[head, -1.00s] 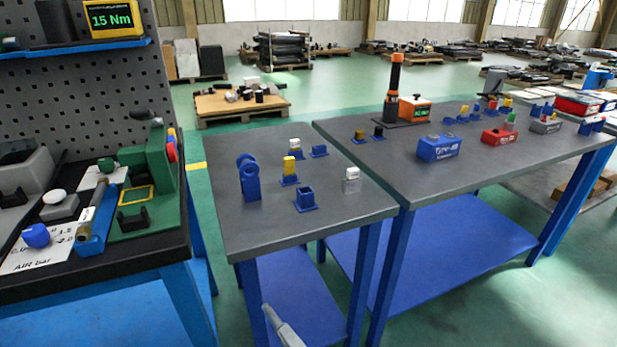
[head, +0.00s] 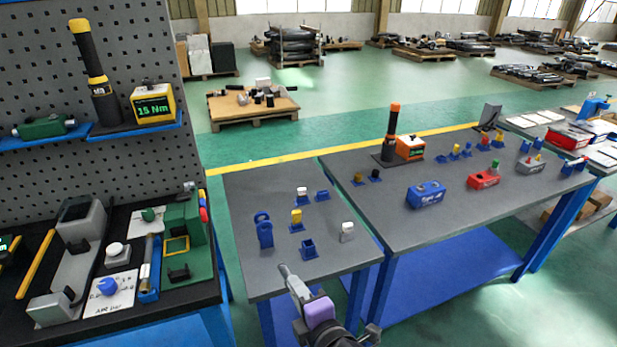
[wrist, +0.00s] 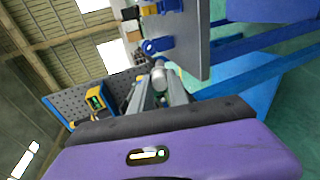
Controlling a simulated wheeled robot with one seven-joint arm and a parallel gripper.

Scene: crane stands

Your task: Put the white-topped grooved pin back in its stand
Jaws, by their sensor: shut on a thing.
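My gripper (head: 289,279) is in front of the small dark table's front edge in the head view, raised and shut. In the wrist view its two fingers (wrist: 158,88) close on a pale grey, rounded pin (wrist: 160,70); its white top and grooves cannot be made out. An empty-looking square blue stand (head: 308,249) is near the table's front edge. Another low blue stand (head: 322,196) is farther back. A white-topped piece (head: 302,191) sits in a blue stand at the back, and a white-topped grey block (head: 347,232) stands at the right.
A yellow-topped piece (head: 296,216) in a blue stand and a tall blue ringed holder (head: 264,231) are close by. A workbench with pegboard (head: 130,130) is at left. A longer table (head: 450,178) adjoins at right. The small table's front left is clear.

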